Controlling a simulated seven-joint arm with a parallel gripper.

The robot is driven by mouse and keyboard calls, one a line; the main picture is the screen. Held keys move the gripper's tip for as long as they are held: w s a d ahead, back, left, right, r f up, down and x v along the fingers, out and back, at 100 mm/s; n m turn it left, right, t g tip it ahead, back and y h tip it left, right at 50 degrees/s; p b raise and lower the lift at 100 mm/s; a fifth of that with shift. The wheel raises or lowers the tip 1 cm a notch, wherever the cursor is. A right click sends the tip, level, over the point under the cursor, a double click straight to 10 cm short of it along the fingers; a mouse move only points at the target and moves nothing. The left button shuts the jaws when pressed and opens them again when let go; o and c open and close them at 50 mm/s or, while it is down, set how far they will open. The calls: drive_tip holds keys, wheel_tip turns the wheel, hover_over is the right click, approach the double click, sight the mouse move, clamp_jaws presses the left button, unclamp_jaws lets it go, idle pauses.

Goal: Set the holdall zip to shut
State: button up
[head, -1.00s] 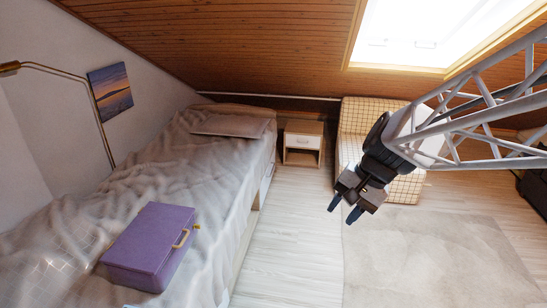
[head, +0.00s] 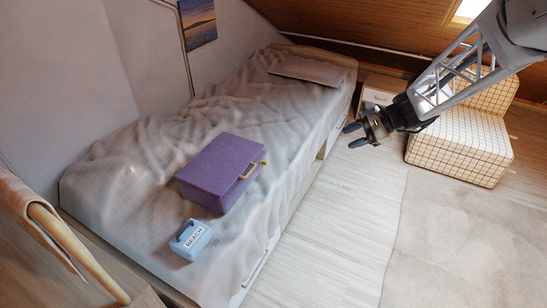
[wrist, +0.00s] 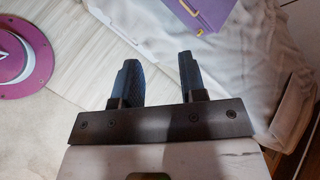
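The purple holdall (head: 220,168), a boxy case, lies on the bed in the head view. It has a pale handle (head: 248,171) on its right side and a small yellow tab (head: 264,161), perhaps the zip pull, near its far right corner. I cannot tell how far the zip is drawn. Part of the holdall (wrist: 208,12) shows at the top of the wrist view. My gripper (head: 352,136) is to the right of the bed, over the floor, fingers pointing left. Its two dark fingers are apart with nothing between them in the wrist view (wrist: 160,72). It does not touch the holdall.
A light blue box marked BEACH (head: 190,239) sits on the bed (head: 115,185) in front of the holdall. A checked chair (head: 458,146) and a small nightstand (head: 377,94) stand behind my arm. A wooden rail (head: 75,248) is at lower left. The floor beside the bed is clear.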

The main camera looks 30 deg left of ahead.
drive_tip(key=w+a+f+m+y, duration=0.3)
drive_tip(key=w+a+f, duration=0.3)
drive_tip(key=a+f, duration=0.3)
drive_tip(key=w+a+f+m+y, duration=0.2)
drive_tip(key=w+a+f, duration=0.5)
drive_tip(key=a+f, duration=0.2)
drive_tip(key=m+t+y, duration=0.3)
drive_tip(key=m, duration=0.3)
approach(266, 162)
drive_tip(key=a, duration=0.2)
drive_tip(key=shift+w+a+f, duration=0.1)
drive_tip(key=shift+f, duration=0.15)
drive_tip(key=shift+a, duration=0.15)
drive_tip(key=shift+a, duration=3.75)
drive_tip(key=shift+c, duration=0.3)
clamp_jaws()
